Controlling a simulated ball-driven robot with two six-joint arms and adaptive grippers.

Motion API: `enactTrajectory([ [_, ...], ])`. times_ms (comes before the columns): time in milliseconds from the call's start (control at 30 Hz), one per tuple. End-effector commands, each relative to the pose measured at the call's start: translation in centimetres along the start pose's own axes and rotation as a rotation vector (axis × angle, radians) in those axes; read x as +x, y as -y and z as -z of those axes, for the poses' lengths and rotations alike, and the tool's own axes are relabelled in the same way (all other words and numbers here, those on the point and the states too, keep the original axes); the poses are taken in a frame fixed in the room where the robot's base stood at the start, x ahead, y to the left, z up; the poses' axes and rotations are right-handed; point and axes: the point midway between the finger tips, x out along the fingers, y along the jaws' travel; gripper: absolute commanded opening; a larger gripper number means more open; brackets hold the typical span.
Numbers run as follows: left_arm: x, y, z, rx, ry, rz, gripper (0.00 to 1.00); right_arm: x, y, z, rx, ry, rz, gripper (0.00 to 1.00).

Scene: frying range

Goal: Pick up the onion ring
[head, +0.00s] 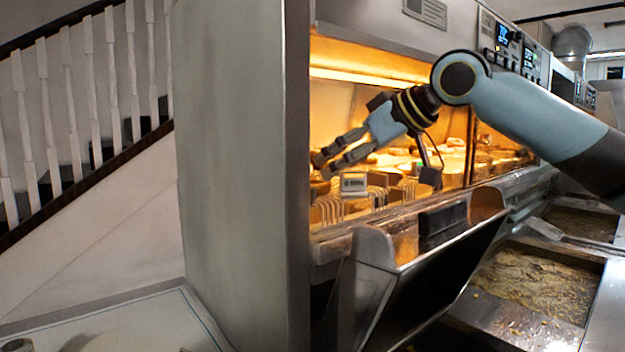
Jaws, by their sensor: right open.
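My right gripper (322,166) is open in front of the lit warming cabinet, its fingers pointing left and slightly down. I see nothing between its fingers. Golden-brown food pieces (455,142) lie inside the cabinet, behind and to the right of the gripper. I cannot tell which of them, if any, is the onion ring; they are small and partly hidden by my right arm. My left gripper is not in view.
A wire rack (330,208) with a small label card (354,184) stands just below the gripper. A tall steel panel (235,170) closes off the cabinet's left side. A steel chute (420,270) juts out in front. Fryer vats (545,285) lie at the lower right.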

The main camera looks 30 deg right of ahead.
Motion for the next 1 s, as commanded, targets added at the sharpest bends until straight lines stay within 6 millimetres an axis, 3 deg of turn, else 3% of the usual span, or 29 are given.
enactTrajectory([
  [300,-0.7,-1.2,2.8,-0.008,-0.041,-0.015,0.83,2.0,0.1,-0.1,0.000,0.002,0.002,0.65],
  [700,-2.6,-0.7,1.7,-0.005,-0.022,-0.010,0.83,6.6,0.0,-0.3,0.003,0.002,0.003,0.65],
  [1000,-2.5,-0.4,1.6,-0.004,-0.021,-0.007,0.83,7.3,-0.1,-0.8,0.001,0.013,0.001,0.65],
])
